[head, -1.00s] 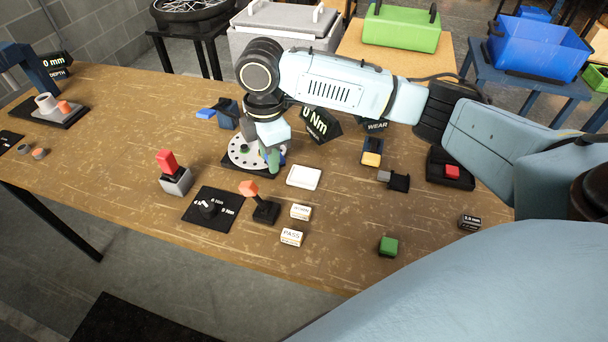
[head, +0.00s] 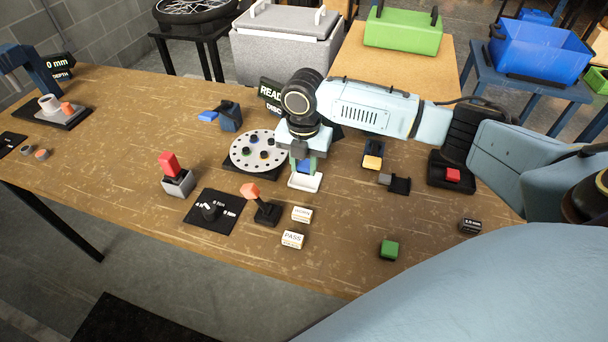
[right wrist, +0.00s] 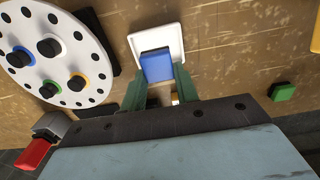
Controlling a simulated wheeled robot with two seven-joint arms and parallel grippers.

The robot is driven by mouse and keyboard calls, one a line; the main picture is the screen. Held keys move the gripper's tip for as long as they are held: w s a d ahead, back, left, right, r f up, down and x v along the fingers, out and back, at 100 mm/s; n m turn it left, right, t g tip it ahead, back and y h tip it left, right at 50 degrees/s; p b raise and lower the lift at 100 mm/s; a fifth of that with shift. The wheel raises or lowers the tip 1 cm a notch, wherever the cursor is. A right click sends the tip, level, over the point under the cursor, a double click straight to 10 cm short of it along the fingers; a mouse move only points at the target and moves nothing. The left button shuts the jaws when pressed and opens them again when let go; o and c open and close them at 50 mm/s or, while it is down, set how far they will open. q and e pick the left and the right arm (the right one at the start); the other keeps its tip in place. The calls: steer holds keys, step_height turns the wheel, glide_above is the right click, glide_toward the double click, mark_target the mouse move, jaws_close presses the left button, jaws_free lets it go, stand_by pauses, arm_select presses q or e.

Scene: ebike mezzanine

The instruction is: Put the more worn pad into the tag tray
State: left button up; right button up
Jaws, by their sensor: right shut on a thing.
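My right gripper (head: 304,172) is shut on a blue block, seemingly a pad (head: 303,167), over the small white tray (head: 304,183). In the right wrist view the blue pad (right wrist: 156,65) shows at the tips of the green fingers (right wrist: 158,84), against the white tray (right wrist: 174,38). I cannot tell whether the pad touches the tray floor. A yellow block (head: 372,162) sits in a dark holder right of the gripper. Wear on the pads is too small to tell. My left gripper is not in view.
A white disc with holes (head: 258,140) and small coloured-ring pegs stands left of the gripper. Tags (head: 302,214) and (head: 292,240), the latter reading PASS, lie in front. A red-orange lever (head: 250,190) stands near. A green block (head: 389,250) lies front right.

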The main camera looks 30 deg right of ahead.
mark_target(304, 167)
steer(key=shift+f, duration=1.95)
steer(key=shift+f, duration=0.1)
steer(key=o, duration=0.7)
steer(key=shift+o, duration=0.2)
step_height(304, 167, up, 12)
steer(key=shift+r, duration=0.15)
steer(key=shift+a, duration=0.1)
